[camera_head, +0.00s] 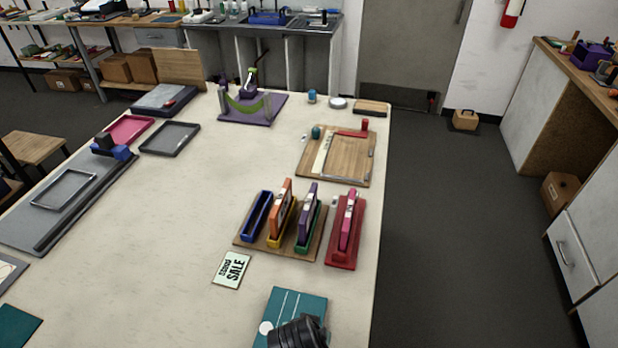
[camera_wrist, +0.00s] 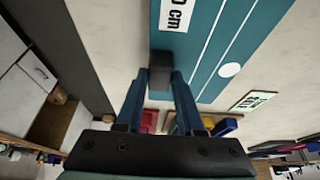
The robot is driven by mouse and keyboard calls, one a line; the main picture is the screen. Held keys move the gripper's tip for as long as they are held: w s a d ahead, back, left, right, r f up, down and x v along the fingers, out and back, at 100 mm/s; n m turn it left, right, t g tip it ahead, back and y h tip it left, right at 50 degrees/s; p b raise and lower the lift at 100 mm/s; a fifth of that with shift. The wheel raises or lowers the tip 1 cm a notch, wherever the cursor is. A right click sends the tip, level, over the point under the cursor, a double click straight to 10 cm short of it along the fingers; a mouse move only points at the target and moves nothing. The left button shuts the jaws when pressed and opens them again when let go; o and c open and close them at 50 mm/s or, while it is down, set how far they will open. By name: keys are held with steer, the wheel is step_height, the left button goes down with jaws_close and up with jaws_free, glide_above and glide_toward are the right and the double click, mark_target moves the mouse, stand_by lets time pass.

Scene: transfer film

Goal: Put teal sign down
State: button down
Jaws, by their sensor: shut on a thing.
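The teal sign (camera_head: 290,303) is a flat teal board with white lines and a white disc, at the near edge of the table in the head view. In the wrist view the teal sign (camera_wrist: 218,45) fills the upper middle and shows a white label reading "0 cm". My gripper (camera_head: 297,333) covers the sign's near part in the head view. In the wrist view my gripper (camera_wrist: 160,75) has its two fingers closed together at a dark block on the sign's edge. I cannot tell whether the sign touches the table.
A SALE card (camera_head: 232,268) lies just beyond the sign. A wooden rack (camera_head: 240,240) with coloured holders and a red stand (camera_head: 342,250) are farther back. Another teal piece (camera_head: 18,326) is at lower left. The table (camera_head: 150,270) is bare left of the card.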

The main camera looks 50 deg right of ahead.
steer(key=shift+f, duration=1.1)
steer(key=shift+f, duration=0.15)
steer(key=c, duration=0.5)
jaws_free()
steer(key=v, duration=1.2)
